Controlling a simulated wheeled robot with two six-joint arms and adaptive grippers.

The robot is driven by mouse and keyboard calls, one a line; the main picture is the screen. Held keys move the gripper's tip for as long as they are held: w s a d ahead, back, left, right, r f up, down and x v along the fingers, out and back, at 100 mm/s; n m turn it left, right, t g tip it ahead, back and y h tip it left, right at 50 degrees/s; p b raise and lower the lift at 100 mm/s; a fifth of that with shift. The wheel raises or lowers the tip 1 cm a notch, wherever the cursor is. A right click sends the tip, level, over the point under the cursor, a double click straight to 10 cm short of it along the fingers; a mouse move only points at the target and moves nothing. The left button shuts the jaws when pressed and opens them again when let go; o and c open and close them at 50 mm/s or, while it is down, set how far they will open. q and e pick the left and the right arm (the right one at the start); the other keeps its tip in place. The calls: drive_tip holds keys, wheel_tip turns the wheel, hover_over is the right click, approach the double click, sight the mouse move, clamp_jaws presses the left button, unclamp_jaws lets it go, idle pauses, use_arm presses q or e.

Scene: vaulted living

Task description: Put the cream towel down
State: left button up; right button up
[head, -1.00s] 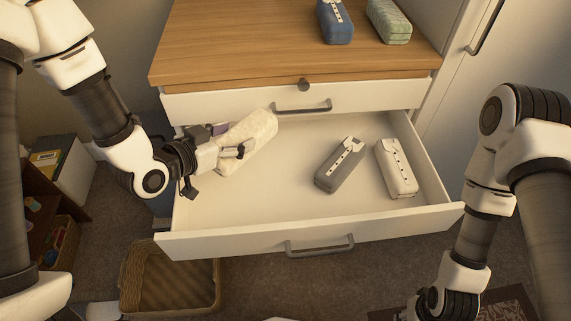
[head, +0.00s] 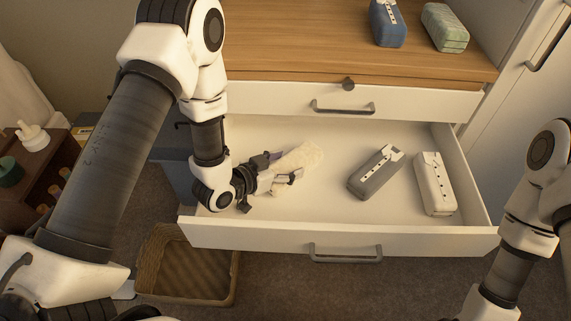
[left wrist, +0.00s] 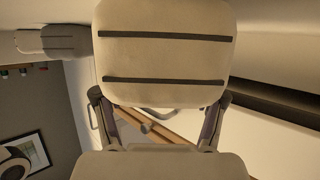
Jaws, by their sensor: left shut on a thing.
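My left gripper (head: 285,177) is shut on the towel's near end, low in the drawer. I cannot tell whether the towel touches the drawer floor.
In the drawer, a grey case (head: 376,174) and a white case (head: 435,184) lie to the right. A blue case (head: 388,22) and a green case (head: 445,27) are on the wooden top (head: 300,50). A wicker basket (head: 187,268) stands on the floor below. The drawer's middle is clear.

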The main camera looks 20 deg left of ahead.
use_arm(q)
drive_tip(key=shift+a, duration=0.1)
drive_tip(key=shift+f, duration=0.1)
drive_tip(key=o, duration=1.2)
drive_tip(key=shift+o, duration=0.2)
drive_tip(key=shift+s+r, duration=0.15)
drive_tip(key=shift+r, duration=0.1)
drive_tip(key=v, duration=0.7)
drive_tip(key=shift+s+p, duration=0.1)
drive_tip(key=shift+p, duration=0.3)
